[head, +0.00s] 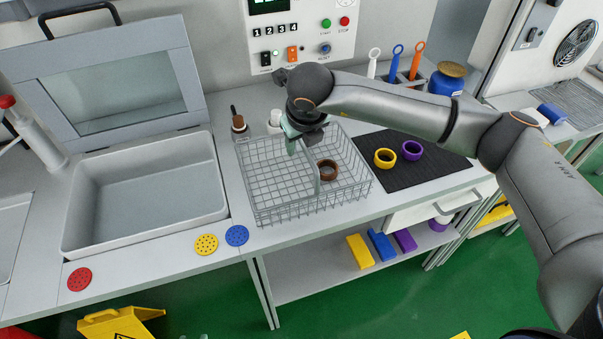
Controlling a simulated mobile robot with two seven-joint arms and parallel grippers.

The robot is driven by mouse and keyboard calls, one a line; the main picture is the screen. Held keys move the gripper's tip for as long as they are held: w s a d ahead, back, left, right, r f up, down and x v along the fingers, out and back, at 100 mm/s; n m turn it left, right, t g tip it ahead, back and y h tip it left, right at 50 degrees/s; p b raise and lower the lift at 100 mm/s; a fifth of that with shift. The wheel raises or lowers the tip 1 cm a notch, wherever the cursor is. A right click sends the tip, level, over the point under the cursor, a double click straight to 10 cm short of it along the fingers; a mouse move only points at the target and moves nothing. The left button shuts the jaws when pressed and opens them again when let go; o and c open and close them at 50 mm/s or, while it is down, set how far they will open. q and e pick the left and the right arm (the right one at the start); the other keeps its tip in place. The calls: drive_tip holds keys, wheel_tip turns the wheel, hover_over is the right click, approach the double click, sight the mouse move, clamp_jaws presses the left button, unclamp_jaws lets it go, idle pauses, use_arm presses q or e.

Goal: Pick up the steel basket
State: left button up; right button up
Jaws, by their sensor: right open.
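The steel basket (262,196) is an open wire basket standing upright on the light counter, in the middle of the head view. A brown ring (328,169) lies inside it. My right gripper (304,161) reaches down over the basket from the back, its pale fingers open. Whether the fingers touch the basket's wires cannot be told, as the wrist hides part of its back rim. Small pale tips at the bottom edge (194,337) may belong to my left gripper; its jaw state does not show.
A grey sink (218,214) with a raised lid is left of the basket. A black mat (440,172) with a yellow ring (385,158) and a purple ring (412,150) is right. Yellow and blue discs (237,236) lie in front.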

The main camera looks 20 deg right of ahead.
drive_tip(key=shift+c, duration=0.2)
clamp_jaws()
idle(0.3)
idle(1.1)
